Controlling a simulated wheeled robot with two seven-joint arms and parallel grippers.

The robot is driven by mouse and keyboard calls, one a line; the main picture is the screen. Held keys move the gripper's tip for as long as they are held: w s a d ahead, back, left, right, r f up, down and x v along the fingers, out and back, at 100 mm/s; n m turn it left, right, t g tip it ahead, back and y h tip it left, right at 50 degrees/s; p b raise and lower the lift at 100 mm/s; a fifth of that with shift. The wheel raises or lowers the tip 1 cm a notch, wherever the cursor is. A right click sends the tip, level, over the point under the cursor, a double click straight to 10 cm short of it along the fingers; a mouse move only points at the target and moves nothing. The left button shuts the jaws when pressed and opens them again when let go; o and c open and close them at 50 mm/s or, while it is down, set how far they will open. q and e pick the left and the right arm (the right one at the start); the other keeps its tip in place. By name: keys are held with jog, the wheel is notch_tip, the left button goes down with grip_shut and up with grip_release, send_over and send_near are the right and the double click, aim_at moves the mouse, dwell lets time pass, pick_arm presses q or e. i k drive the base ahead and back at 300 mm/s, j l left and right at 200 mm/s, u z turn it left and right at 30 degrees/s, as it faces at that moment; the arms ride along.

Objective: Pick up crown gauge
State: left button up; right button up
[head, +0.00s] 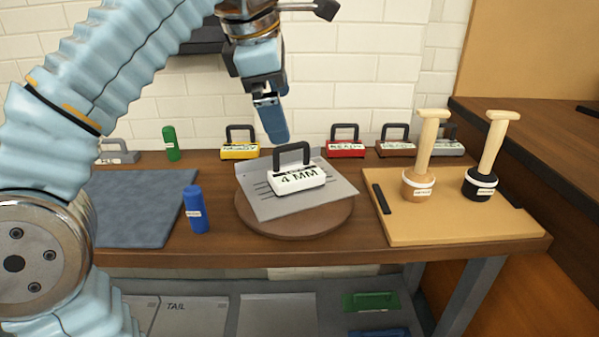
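A white block marked "4 MM" with a black arched handle (296,180) stands on a grey metal sheet (262,207), which lies on a round brown board (300,229) mid-bench. No label that I can read says crown gauge; this block looks most like a gauge. My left gripper (273,122) points down above and slightly left of the block's handle, apart from it. Its blue fingers overlap from this side, so their gap is hidden. Nothing shows held in it. My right gripper is not in view.
Handled blocks stand along the back: yellow (240,150), red (345,148), dark red (395,148) and grey ones. A blue cylinder (196,210) and a green one (172,144) stand left. A tan board (455,225) holds two wooden-handled stamps (419,185) at right.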

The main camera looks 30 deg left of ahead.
aim_at(283, 181)
jog(key=k, duration=1)
